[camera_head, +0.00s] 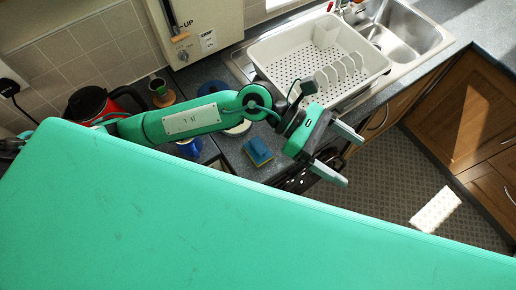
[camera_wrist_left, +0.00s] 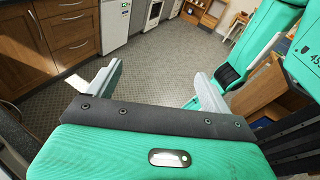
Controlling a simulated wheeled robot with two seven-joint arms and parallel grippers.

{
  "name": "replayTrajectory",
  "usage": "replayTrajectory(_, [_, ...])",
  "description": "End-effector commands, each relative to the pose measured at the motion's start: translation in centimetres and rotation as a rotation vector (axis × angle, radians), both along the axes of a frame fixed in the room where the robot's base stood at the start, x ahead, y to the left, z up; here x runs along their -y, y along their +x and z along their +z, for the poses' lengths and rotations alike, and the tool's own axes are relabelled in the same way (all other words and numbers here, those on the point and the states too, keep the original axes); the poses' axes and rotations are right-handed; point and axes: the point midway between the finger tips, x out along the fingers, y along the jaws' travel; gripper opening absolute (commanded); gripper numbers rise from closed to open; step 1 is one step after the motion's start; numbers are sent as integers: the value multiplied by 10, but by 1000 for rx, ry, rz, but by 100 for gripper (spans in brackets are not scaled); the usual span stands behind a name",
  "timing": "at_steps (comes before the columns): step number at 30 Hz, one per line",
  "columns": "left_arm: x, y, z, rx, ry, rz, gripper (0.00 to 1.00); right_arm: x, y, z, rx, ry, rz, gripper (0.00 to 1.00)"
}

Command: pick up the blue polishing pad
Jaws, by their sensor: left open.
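A small blue pad with a yellow layer (camera_head: 257,151) lies on the dark counter, just left of my left gripper in the head view; I take it to be the polishing pad. My left gripper (camera_head: 350,158) is open and empty, with its fingers pointing right, away from the pad and out past the counter edge. In the left wrist view the same gripper (camera_wrist_left: 156,75) has its fingers spread over floor, and the pad is not visible there. My right gripper does not show.
A white dish rack (camera_head: 320,55) stands beside the steel sink (camera_head: 410,30). A red and black kettle (camera_head: 90,103) and a blue item (camera_head: 189,148) are near my left arm. The wrist view shows open floor (camera_wrist_left: 160,50) and wooden cabinets (camera_wrist_left: 65,35).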

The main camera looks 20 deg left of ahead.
Motion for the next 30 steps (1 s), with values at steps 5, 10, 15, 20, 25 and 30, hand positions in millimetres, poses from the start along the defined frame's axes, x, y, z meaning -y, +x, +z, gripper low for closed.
replayTrajectory(5, [-47, 16, -77, 321, 423, -192, 84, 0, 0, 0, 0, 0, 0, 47])
replayTrajectory(10, [-119, 54, -124, 536, 823, -340, 84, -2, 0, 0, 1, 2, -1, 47])
replayTrajectory(15, [-178, 86, -136, 635, 1104, -426, 84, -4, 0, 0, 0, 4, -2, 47])
replayTrajectory(20, [-200, 97, -138, 661, 1207, -455, 84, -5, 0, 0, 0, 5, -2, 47])
replayTrajectory(25, [-202, 97, -155, 658, 1213, -458, 84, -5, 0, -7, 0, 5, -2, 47])
replayTrajectory(30, [-201, 97, -189, 658, 1211, -459, 84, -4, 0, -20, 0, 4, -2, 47])
